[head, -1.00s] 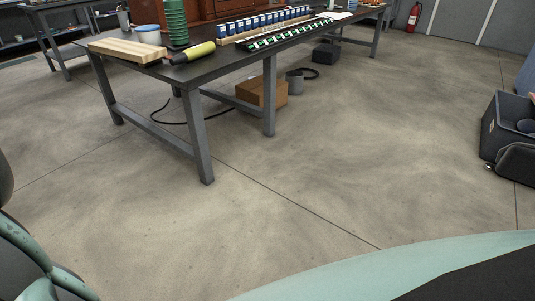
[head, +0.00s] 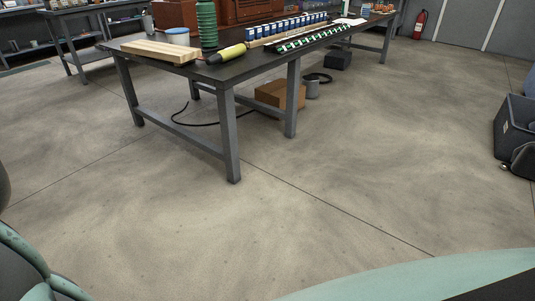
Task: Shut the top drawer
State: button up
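Wooden cabinets, reddish brown, stand at the back of the dark workbench (head: 225,70), cut off by the top edge of the head view. One cabinet (head: 247,11) is behind the blue-capped row and another piece (head: 176,14) is to its left. I cannot make out a top drawer, or whether one is open. My gripper is not in the picture.
On the bench are a wooden board (head: 158,51), a green ribbed stack (head: 207,25), a yellow tool (head: 226,54) and a row of blue-capped containers (head: 287,29). A cardboard box (head: 279,95) sits underneath. Open floor lies in front; a dark bin (head: 514,122) is at right.

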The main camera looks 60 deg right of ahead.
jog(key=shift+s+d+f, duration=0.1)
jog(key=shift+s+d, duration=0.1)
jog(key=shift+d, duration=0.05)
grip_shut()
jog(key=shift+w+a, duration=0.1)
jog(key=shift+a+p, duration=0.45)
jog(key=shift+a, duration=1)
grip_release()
